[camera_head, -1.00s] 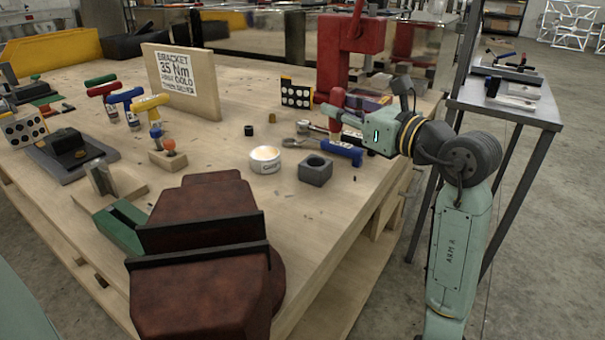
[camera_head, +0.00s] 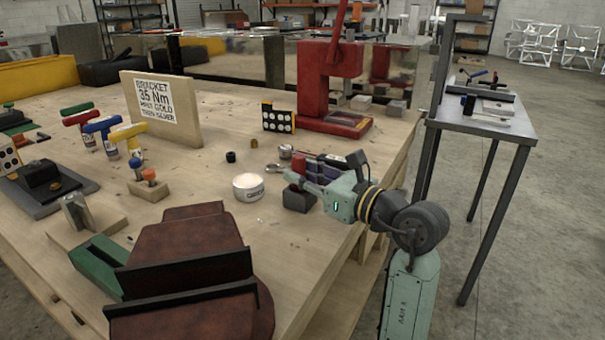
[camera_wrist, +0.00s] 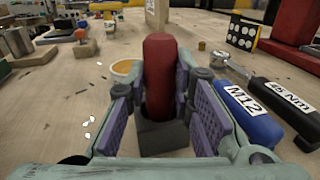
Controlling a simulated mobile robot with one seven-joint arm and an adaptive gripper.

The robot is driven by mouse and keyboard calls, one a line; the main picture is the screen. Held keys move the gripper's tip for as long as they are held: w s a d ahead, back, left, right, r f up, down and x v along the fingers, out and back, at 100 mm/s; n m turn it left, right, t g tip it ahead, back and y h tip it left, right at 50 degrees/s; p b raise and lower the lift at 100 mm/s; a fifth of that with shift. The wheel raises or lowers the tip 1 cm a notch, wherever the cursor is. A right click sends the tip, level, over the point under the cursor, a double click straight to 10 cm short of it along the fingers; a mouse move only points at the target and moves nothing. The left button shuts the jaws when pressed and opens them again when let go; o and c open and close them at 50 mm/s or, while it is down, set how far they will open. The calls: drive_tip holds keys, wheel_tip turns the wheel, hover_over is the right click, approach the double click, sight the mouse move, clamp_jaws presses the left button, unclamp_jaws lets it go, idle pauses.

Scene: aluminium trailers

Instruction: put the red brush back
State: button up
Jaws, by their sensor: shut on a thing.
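The red brush (camera_wrist: 160,72) stands upright between my fingers in the wrist view. My gripper (camera_wrist: 160,98) is shut on it, with one purple-padded finger on each side. The brush's lower end meets the opening of a dark grey block (camera_wrist: 163,140); how deep it sits inside cannot be told. In the head view, the grey block (camera_head: 297,200) stands near the table's right edge, and my gripper (camera_head: 300,177) is just above it. A bit of the red brush (camera_head: 298,162) shows above the fingers.
A white tin (camera_head: 248,188) stands just left of the block. A blue M12 handle (camera_wrist: 250,115) and a black 25 Nm wrench (camera_wrist: 285,100) lie close on the right in the wrist view. A red press (camera_head: 330,80) stands behind. A rust-red vise (camera_head: 190,265) is in front.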

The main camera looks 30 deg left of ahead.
drive_tip(key=shift+f, duration=0.2)
drive_tip(key=o, duration=0.9)
drive_tip(key=shift+r, duration=0.15)
drive_tip(key=shift+d+r, duration=0.1)
drive_tip(key=shift+r, duration=0.1)
drive_tip(key=d, duration=0.4)
drive_tip(key=s+d+b, duration=0.1)
drive_tip(key=d, duration=0.2)
drive_tip(key=s+d+b, duration=0.1)
drive_tip(key=d, duration=0.3)
drive_tip(key=shift+s+d, duration=0.1)
drive_tip(key=shift+d, duration=0.2)
